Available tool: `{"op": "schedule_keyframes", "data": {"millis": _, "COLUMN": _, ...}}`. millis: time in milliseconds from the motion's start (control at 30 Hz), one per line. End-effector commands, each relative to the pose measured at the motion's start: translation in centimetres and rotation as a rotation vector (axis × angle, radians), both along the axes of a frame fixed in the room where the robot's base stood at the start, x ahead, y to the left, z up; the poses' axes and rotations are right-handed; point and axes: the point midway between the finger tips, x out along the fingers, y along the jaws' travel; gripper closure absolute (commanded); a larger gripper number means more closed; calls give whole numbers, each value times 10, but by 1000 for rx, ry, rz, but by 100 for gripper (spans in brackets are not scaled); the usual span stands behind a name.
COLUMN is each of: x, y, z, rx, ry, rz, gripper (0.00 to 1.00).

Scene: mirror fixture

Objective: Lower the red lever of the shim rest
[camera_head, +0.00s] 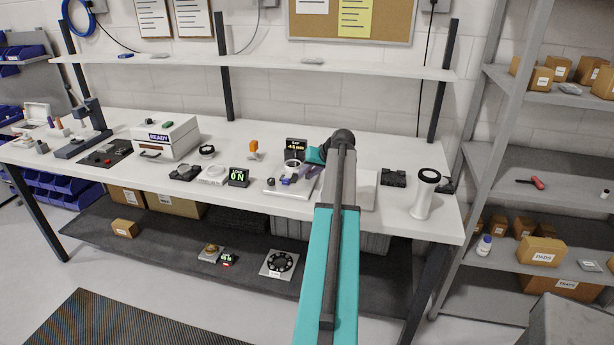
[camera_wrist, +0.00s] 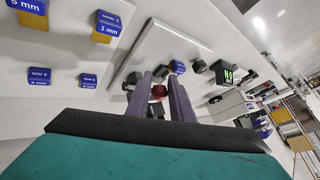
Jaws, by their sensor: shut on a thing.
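The red round knob of the lever (camera_wrist: 158,91) shows between the two purple fingers of my gripper (camera_wrist: 160,80) in the wrist view. My gripper is shut on it, and the fingers hide part of it. The lever's arm and its angle cannot be made out. In the head view my gripper (camera_head: 298,176) is low over a pale plate (camera_head: 272,190) on the bench, and the red knob is not visible there. The plate also shows in the wrist view (camera_wrist: 180,45), with small dark and blue parts beside the fingertips. I cannot tell which of these belong to the shim rest.
A small display with green characters (camera_head: 238,177) stands left of the plate, and a black display (camera_head: 296,145) stands behind it. Blue-and-yellow blocks marked in mm (camera_wrist: 106,27) lie nearby. A white cylinder (camera_head: 425,193) stands to the right. The shelf (camera_head: 270,67) runs above the bench.

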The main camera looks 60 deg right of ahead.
Motion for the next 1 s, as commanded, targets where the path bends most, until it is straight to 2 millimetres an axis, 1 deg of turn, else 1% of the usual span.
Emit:
{"op": "schedule_keyframes", "data": {"millis": 33, "x": 1, "y": -3, "z": 1, "rx": -8, "ry": -3, "rz": -3, "gripper": 78}}
{"op": "schedule_keyframes", "data": {"millis": 133, "x": 1, "y": -2, "z": 0, "rx": -6, "ry": -2, "rz": -2, "gripper": 62}}
{"op": "schedule_keyframes", "data": {"millis": 433, "x": 0, "y": 0, "z": 0, "rx": -3, "ry": 0, "rz": -1, "gripper": 62}}
{"op": "schedule_keyframes", "data": {"millis": 633, "x": -6, "y": 1, "z": 5, "rx": -2, "ry": 1, "rz": -1, "gripper": 62}}
{"op": "schedule_keyframes", "data": {"millis": 867, "x": -22, "y": 6, "z": 23, "rx": -2, "ry": 0, "rz": -2, "gripper": 62}}
{"op": "schedule_keyframes", "data": {"millis": 1000, "x": -32, "y": 10, "z": 37, "rx": -3, "ry": 0, "rz": -1, "gripper": 62}}
